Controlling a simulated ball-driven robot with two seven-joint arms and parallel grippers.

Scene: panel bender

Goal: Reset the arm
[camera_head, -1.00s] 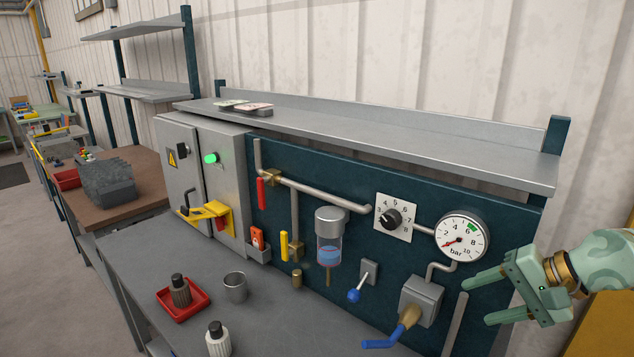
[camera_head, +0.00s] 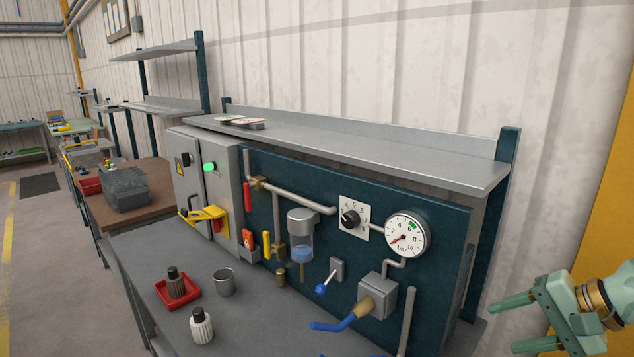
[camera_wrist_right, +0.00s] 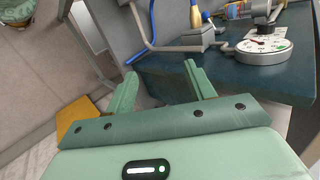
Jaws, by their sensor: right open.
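My right gripper (camera_head: 512,328) is at the lower right of the head view, to the right of the teal panel and apart from it. Its two green fingers are spread with nothing between them. In the right wrist view the open fingers (camera_wrist_right: 158,88) show with the panel's edge and grey floor beyond them. My left gripper is in neither view.
The teal panel (camera_head: 440,215) carries a pressure gauge (camera_head: 405,236), a numbered dial (camera_head: 354,219), a blue-handled valve (camera_head: 333,325) and a small blue-tipped lever (camera_head: 321,288). A red tray (camera_head: 190,297), a metal cup (camera_head: 225,282) and a white bottle (camera_head: 201,326) stand on the bench.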

